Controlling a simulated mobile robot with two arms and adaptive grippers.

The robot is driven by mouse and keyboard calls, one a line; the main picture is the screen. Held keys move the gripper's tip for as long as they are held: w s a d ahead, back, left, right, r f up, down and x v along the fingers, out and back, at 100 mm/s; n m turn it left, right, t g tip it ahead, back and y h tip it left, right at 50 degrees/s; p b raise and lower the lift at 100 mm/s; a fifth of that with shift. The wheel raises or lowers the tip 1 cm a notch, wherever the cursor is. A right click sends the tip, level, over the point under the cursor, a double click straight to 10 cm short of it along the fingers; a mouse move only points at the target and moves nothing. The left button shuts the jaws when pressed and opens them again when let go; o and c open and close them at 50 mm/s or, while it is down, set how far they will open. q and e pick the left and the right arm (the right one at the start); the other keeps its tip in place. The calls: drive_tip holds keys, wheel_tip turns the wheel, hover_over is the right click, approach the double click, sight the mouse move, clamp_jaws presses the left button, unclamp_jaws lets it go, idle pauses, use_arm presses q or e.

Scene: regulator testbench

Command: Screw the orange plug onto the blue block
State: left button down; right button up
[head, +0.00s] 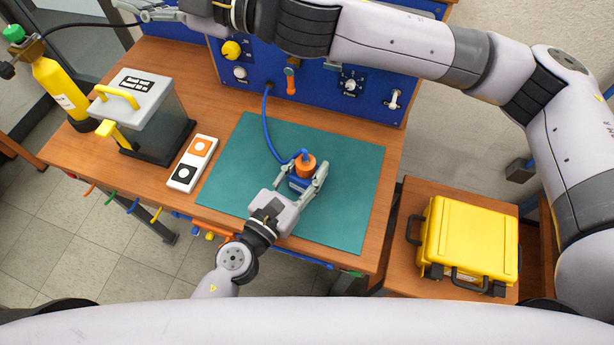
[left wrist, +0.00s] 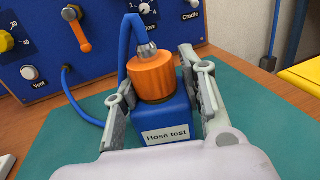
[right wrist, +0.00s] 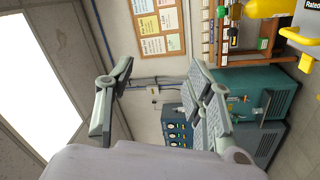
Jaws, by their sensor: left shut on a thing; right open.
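The blue block (head: 299,183), labelled "Hose test", sits on the green mat (head: 350,200). My left gripper (head: 302,170) is shut on the block, one finger on each side. The orange plug (head: 306,164) is on top of the block, upright. In the left wrist view the plug (left wrist: 155,76) rests on the block (left wrist: 168,123), with a metal fitting and blue hose (left wrist: 137,30) on it. Whether its thread is engaged is hidden. My right gripper (right wrist: 160,100) is open and empty, high at the back left, away from the block.
A blue panel (head: 320,95) with knobs stands behind the mat. To the left are a switch box (head: 192,162), a grey-lidded tank (head: 140,90) and a yellow cylinder (head: 62,90). A yellow case (head: 468,240) is at right. My right arm spans above the panel.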

drive_tip(key=w+d+f+m+t+h, duration=0.2)
drive_tip(key=w+d+f+m+h, duration=0.2)
drive_tip(key=w+f+m+h, duration=0.3)
drive_tip(key=m+g+h, duration=0.6)
drive_tip(key=g+h, duration=0.3)
drive_tip(key=h, duration=0.2)
hover_over(305, 163)
wheel_tip(305, 163, down, 18)
drive_tip(key=shift+d+r, duration=0.1)
drive_tip(key=shift+r, duration=0.1)
drive_tip(key=shift+t, duration=0.3)
drive_tip(key=shift+f, duration=4.05)
drive_tip(key=shift+c, duration=0.5)
